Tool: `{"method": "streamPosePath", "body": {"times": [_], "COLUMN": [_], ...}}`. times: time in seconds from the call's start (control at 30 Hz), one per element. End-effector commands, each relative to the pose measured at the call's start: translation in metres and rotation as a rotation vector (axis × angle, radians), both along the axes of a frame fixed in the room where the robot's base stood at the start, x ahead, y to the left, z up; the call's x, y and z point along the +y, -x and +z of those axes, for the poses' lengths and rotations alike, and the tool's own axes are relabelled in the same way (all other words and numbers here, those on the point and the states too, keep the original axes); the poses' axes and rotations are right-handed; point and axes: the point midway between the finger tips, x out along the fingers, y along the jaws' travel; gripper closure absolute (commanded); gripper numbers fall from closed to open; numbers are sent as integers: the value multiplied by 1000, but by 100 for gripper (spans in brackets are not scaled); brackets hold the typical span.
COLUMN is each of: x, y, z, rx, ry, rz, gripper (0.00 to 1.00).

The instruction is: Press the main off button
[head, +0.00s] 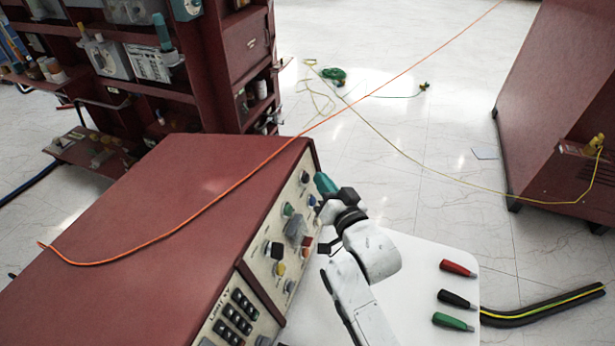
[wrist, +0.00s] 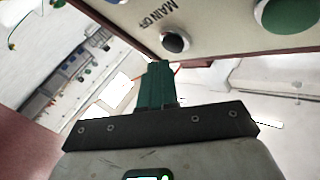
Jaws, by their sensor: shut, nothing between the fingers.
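The main off button is a dark round knob in a pale ring (wrist: 176,42), beside the printed words MAIN OFF on the cream panel in the wrist view. In the head view a dark button (head: 305,177) near the far end of the panel appears to be the same one. My gripper (wrist: 160,64) has its green fingers shut together and empty. Its tips lie just below the button in the wrist view; I cannot tell whether they touch it. In the head view my gripper (head: 323,183) is beside the panel's far end.
The red console (head: 170,200) carries several other buttons, including a green one (wrist: 290,14). An orange cable (head: 230,190) lies across its top. A white table (head: 410,275) holds red, black and green handles. Red shelving stands at the back left.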

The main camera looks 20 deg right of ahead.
Motion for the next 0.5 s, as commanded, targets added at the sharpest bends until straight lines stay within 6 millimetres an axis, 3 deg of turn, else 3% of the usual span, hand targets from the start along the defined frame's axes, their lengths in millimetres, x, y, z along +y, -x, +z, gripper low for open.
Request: {"method": "streamPosePath", "body": {"times": [0.33,0.5], "x": [-21,-33], "y": [15,23], "z": [11,5], "rx": [-1,-1], "ry": [-2,-1], "rz": [-3,-4], "gripper": [100,100]}}
